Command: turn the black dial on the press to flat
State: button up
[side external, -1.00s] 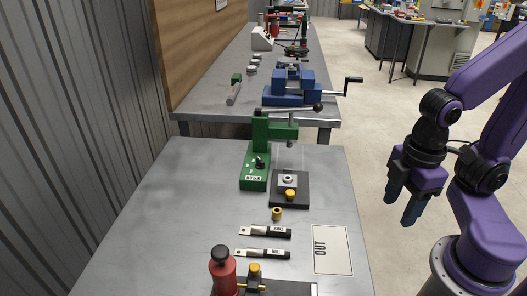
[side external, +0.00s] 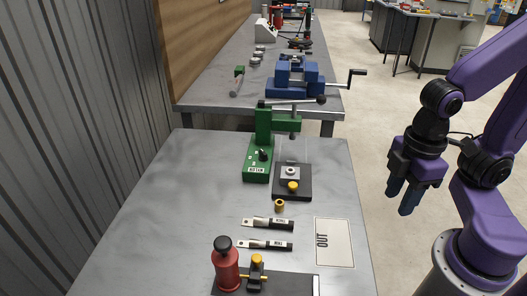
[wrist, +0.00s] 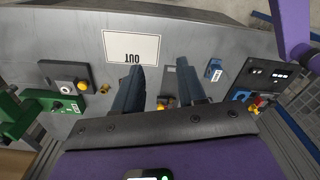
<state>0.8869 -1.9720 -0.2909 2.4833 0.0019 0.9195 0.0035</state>
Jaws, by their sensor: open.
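The green press (side external: 263,125) stands upright toward the far end of the near bench. Its black dial (side external: 264,155) sits on the green base, above a white label; which mark it points to is too small to tell. The press shows at the left edge of the wrist view, with the dial (wrist: 57,105) on its base. My gripper (side external: 399,203) is open and empty, off the bench's right side, well apart from the press. In the wrist view its two dark fingers (wrist: 161,68) are spread over the bench, with nothing held between them.
Beside the press is a black plate (side external: 305,190) with a yellow knob. A brass piece (side external: 279,205), two labelled tools (side external: 268,223) and an OUT card (side external: 334,243) lie nearer. A red bottle-shaped thing (side external: 226,267) stands in front. The bench's left side is clear.

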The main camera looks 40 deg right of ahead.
jog(key=w+a+r+m, duration=0.1)
jog(key=w+a+m, duration=0.15)
jog(key=w, duration=0.35)
jog(key=w+a+r+m, duration=0.1)
jog(key=w+a+r, duration=0.1)
jog(key=w+a, duration=0.35)
jog(key=m, duration=1.1)
send_over(264, 153)
notch_tip(264, 153, down, 4)
notch_tip(264, 153, down, 16)
jog(key=shift+w+f, duration=0.1)
jog(key=shift+c, duration=0.3)
grip_shut()
